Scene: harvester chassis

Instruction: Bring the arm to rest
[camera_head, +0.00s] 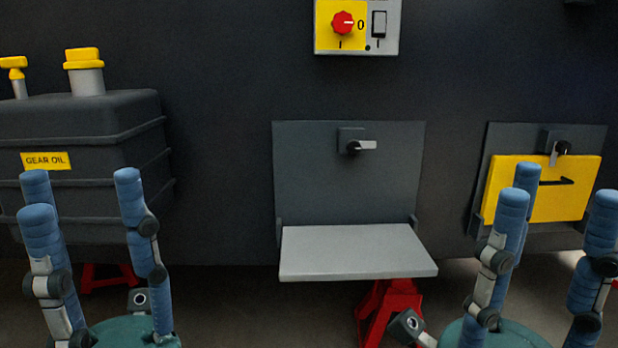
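My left gripper (88,205) stands at the lower left with its blue padded fingers pointing up and spread apart. It is open and empty, in front of the gear oil tank. My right gripper (548,205) stands at the lower right, also with its blue fingers up, spread and empty. It is in front of the yellow panel, and two of its fingers overlap that panel in the picture. Both palms are green and partly cut off by the bottom edge. The rest of both arms is out of view.
A dark gear oil tank (90,122) with yellow caps is at left. A grey shelf (358,252) juts out at centre below a latch (356,147). A yellow panel (570,190) is at right, a switch box (357,27) above. Red stands (385,310) are below.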

